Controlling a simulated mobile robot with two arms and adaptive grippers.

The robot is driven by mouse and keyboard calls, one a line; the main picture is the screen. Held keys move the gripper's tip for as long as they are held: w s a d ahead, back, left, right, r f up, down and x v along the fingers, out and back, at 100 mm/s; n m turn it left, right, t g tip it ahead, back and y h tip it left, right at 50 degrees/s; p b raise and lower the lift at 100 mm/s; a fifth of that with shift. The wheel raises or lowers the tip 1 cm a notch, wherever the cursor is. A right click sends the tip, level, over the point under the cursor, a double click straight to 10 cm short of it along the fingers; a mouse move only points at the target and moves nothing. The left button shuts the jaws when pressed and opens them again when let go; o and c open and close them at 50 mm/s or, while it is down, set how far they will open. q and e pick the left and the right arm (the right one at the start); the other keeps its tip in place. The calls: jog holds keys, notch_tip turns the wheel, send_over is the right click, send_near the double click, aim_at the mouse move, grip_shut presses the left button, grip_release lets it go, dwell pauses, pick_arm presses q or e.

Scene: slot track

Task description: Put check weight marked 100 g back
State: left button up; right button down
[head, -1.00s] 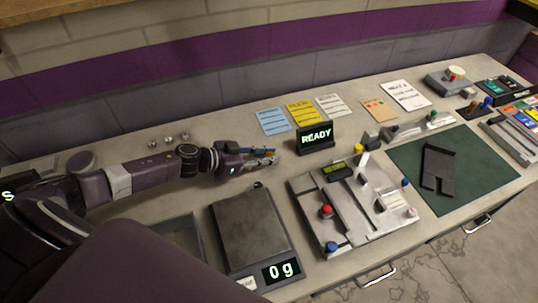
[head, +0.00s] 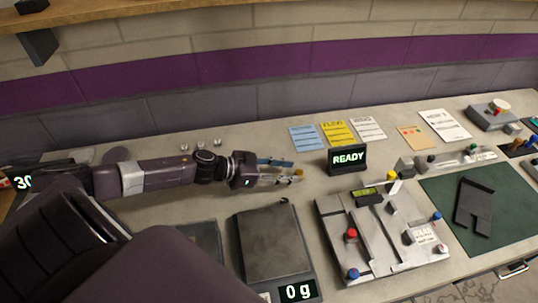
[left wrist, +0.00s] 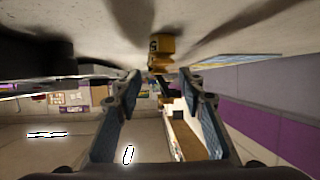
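A small brass-yellow weight (left wrist: 161,46) stands on the pale bench at the top of the left wrist view, which is upside down. Its marking is not readable. My left gripper (left wrist: 160,80) has its fingers spread, with the weight just beyond and between the tips, apart from both. In the head view my left gripper (head: 296,169) reaches right, low over the bench, with the weight (head: 299,173) small at its tips. A scale (head: 270,244) in front of it has an empty plate and reads 0 g. My right gripper is out of view.
Several small silver pieces (head: 200,144) sit behind my left arm. A READY display (head: 347,158) stands right of the gripper. A slotted track fixture (head: 372,248) with coloured knobs lies right of the scale. A green mat (head: 447,207) holds a dark part. Cards lie at the back.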

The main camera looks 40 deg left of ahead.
pick_arm(q)
jog(key=shift+v, duration=4.1)
